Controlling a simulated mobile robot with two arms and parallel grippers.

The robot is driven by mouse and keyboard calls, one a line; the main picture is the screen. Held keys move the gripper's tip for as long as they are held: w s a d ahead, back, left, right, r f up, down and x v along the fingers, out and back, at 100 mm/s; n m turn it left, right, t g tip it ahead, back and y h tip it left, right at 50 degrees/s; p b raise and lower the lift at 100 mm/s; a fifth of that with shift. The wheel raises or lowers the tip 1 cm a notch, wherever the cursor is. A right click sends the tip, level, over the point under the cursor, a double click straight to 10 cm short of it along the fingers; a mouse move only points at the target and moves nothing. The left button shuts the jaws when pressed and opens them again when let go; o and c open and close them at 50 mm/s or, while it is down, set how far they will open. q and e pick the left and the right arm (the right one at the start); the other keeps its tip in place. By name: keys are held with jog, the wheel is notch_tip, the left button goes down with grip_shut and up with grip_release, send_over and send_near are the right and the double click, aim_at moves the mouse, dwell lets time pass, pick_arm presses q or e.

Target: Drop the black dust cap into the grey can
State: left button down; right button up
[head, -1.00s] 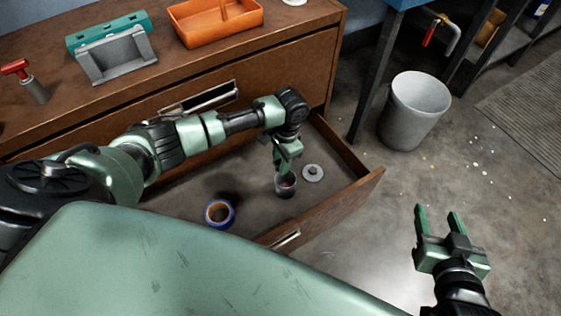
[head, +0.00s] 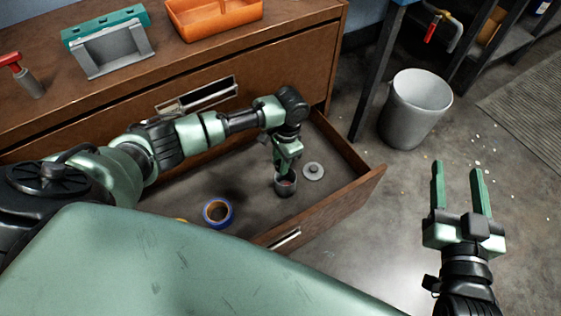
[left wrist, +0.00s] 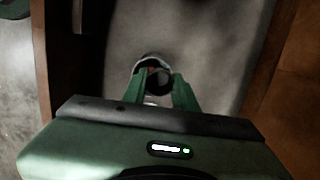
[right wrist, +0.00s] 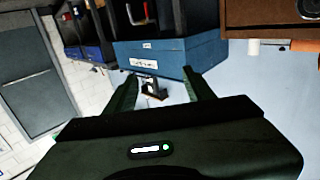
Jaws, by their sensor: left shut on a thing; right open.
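The black dust cap (head: 286,186) is a short dark cup with an open top, standing in the open drawer (head: 245,190). My left gripper (head: 284,170) points down into the drawer and is shut on the cap's rim. The left wrist view shows the cap (left wrist: 153,72) between the fingertips (left wrist: 153,82), its lower part partly hidden. The grey can (head: 412,112) stands open-topped on the floor to the right of the drawer. My right gripper (head: 459,170) is open and empty above the floor, in front of the can.
A grey disc with a knob (head: 314,172) lies right beside the cap. A blue-rimmed tape roll (head: 218,213) lies further left in the drawer. An orange tray (head: 214,18) is on the cabinet top. A dark table leg (head: 375,80) stands left of the can.

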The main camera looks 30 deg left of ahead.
pick_arm(q)
jog(key=c, duration=1)
grip_release()
jog(key=shift+c, duration=0.2)
jog(key=shift+r, duration=0.2)
jog(key=r+p, duration=0.1)
jog(key=r, duration=0.2)
jog(key=shift+w+d+r+p, duration=0.1)
jog(key=shift+w+r+p, duration=0.1)
jog(key=shift+r+p, duration=0.15)
jog(key=r, duration=0.1)
jog(key=r+p, duration=0.1)
jog(key=r, duration=0.1)
jog(key=shift+w+d+r, duration=0.1)
jog(key=shift+w+r, duration=0.1)
jog(key=shift+r, duration=0.1)
pick_arm(e)
jog(key=s+d+f+g+h, duration=0.1)
jog(key=s+d+f+g, duration=0.1)
jog(key=f, duration=0.4)
jog(key=s+d+f+g+h, duration=0.1)
jog(key=s+f+g, duration=0.4)
jog(key=f+g, duration=0.1)
jog(key=shift+s+d+f, duration=0.15)
jog(key=shift+d+f, duration=0.2)
pick_arm(q)
jog(key=shift+s, duration=0.1)
